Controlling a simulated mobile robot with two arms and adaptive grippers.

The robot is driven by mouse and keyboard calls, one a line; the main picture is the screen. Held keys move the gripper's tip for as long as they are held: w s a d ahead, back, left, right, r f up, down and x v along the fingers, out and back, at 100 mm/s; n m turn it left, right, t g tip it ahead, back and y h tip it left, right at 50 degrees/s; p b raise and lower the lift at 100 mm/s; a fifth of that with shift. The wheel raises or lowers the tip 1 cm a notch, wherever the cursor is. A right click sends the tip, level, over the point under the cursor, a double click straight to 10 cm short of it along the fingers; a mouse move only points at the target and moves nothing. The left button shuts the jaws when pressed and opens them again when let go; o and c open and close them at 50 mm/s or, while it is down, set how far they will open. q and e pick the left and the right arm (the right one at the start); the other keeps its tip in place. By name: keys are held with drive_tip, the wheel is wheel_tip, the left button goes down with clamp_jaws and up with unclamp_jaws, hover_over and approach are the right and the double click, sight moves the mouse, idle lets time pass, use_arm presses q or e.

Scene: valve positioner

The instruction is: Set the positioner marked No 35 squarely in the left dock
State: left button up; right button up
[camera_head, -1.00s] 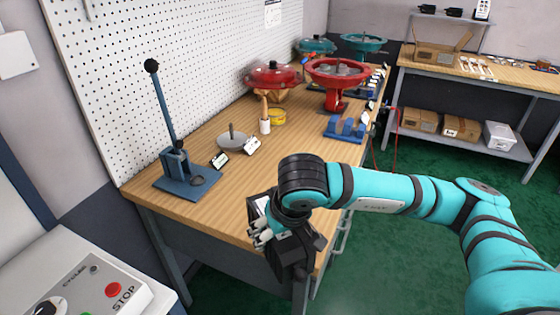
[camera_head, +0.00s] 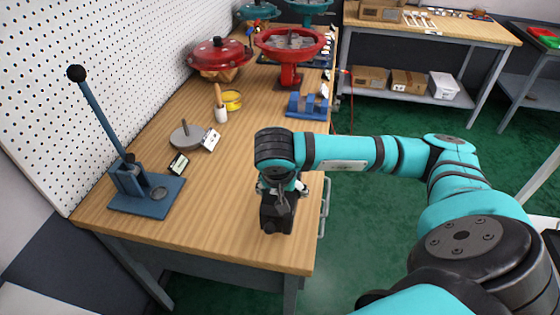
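My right gripper (camera_head: 278,213) is dark and hangs from the teal arm above the front right corner of the wooden bench. I see it from behind and above, so its fingertips are hidden and I cannot tell whether it holds anything. My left gripper is not in view. No marking No 35 can be read, and I cannot pick out the positioner or the left dock for sure. A red domed valve unit (camera_head: 218,56) and an open red bowl-shaped one (camera_head: 290,44) stand farther back on the bench (camera_head: 225,225).
A blue lever press (camera_head: 146,192) stands at the bench's left front. The bench's middle front is clear.

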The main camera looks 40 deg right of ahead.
drive_tip(key=w+d+p, duration=0.1)
drive_tip(key=w, duration=0.2)
drive_tip(key=w+d, duration=0.1)
drive_tip(key=w, duration=0.3)
drive_tip(key=w+d+p, duration=0.1)
drive_tip(key=w+d, duration=0.1)
drive_tip(key=w, duration=0.2)
drive_tip(key=shift+w+d+f+p, duration=0.1)
drive_tip(key=shift+f+p, duration=0.2)
drive_tip(key=shift+f, duration=0.1)
drive_tip(key=shift+w+d, duration=0.1)
drive_tip(key=shift+w, duration=0.1)
drive_tip(key=shift+f, duration=0.3)
wheel_tip(320, 180, down, 2)
drive_tip(key=shift+p, duration=0.6)
drive_tip(key=shift+f, duration=0.55)
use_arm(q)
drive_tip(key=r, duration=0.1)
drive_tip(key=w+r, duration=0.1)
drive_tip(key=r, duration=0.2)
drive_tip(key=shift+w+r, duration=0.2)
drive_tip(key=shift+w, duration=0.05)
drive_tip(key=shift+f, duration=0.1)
